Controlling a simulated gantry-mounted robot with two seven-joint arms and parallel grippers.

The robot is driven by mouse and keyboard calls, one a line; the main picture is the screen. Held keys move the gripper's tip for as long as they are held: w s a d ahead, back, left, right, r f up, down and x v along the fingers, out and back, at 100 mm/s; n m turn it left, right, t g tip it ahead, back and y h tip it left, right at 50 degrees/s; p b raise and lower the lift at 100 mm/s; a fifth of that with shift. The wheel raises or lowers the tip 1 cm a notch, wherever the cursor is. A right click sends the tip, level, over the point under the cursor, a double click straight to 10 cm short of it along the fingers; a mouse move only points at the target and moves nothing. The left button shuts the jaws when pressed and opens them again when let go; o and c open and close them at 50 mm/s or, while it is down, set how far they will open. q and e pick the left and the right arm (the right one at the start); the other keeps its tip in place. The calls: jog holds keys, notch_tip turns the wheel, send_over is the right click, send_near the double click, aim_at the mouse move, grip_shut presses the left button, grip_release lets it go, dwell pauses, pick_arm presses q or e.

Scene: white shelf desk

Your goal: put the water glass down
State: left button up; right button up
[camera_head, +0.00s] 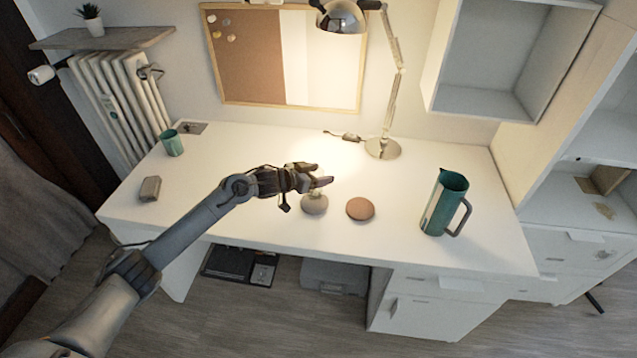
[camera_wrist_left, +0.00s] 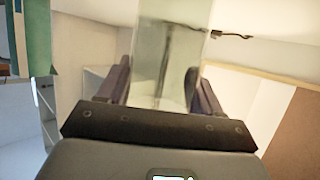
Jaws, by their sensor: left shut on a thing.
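My left gripper (camera_head: 312,178) is above the middle of the white desk (camera_head: 280,152). In the left wrist view its two fingers stand on either side of a clear water glass (camera_wrist_left: 172,55), and it is shut on the glass. In the head view the glass is hard to make out among the fingers. A rounded grey thing (camera_head: 314,205) shows just below the fingers; I cannot tell whether the glass touches it. A round brown coaster (camera_head: 360,209) lies just right of it, with nothing on it. My right gripper is not in view.
A green pitcher (camera_head: 443,203) stands on the right of the desk. A green cup (camera_head: 172,143) and a small grey box (camera_head: 150,188) are at the left. A lamp (camera_head: 383,148) stands at the back. Desk space between coaster and pitcher is clear.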

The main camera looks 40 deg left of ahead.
pick_arm(q)
notch_tip(320, 180, down, 3)
jog(key=shift+r+b, duration=0.1)
jog(key=shift+b, duration=0.3)
jog(key=o, duration=1.2)
jog(key=shift+c, duration=0.2)
